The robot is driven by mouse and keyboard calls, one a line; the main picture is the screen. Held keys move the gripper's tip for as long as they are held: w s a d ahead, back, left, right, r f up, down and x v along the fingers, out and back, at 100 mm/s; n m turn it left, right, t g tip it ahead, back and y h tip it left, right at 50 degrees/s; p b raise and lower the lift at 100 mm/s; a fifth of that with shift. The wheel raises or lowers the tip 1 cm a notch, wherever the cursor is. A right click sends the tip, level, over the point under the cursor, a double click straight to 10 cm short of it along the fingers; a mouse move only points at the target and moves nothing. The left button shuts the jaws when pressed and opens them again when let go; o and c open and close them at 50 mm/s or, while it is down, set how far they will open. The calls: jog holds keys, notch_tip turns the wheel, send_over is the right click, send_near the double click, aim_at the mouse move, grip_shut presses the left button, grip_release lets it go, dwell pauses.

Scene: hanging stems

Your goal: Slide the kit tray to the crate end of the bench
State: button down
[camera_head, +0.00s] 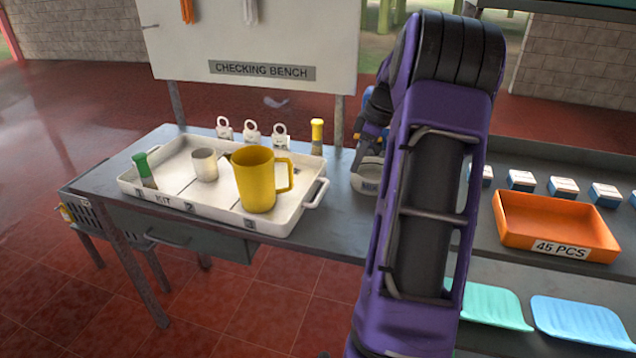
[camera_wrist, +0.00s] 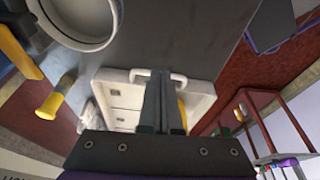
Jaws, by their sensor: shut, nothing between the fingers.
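The white kit tray (camera_head: 225,207) lies on the grey bench (camera_head: 335,235), left of my arm. It holds a yellow jug (camera_head: 256,180), a small pale cup (camera_head: 205,164) and a green-capped bottle (camera_head: 145,170). Its right handle (camera_head: 315,194) faces my arm. In the wrist view my gripper (camera_wrist: 161,73) is shut and empty. Its fingertips overlap the tray's near handle (camera_wrist: 179,77) in the picture; I cannot tell whether they touch. The head view hides the fingertips behind my arm. A grey crate (camera_head: 88,213) stands at the bench's left end.
A yellow-capped shaker (camera_head: 317,136) and several ringed white tags (camera_head: 251,134) stand behind the tray. A white round dish (camera_head: 366,183) is right of it, also large in the wrist view (camera_wrist: 112,40). An orange tray (camera_head: 553,240) sits on the right. Bare bench lies left of the kit tray.

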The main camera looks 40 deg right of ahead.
jog(key=x, duration=0.5)
jog(key=b+x, duration=0.1)
jog(key=x, duration=0.3)
jog(key=shift+s+a+f, duration=0.15)
jog(key=shift+f, duration=0.25)
jog(key=w+a, duration=0.2)
jog(key=shift+w+f, duration=0.15)
jog(key=shift+w, duration=0.15)
jog(key=shift+w+a, duration=0.25)
jog(key=shift+w, duration=0.1)
jog(key=w+a, duration=0.3)
jog(key=w, duration=0.1)
jog(key=w+a+p, duration=0.1)
jog(key=w+a, duration=0.3)
jog(key=w, duration=0.1)
jog(key=w+a+p, duration=0.1)
jog(key=w+a, duration=0.3)
jog(key=w, duration=0.1)
jog(key=shift+a, duration=0.25)
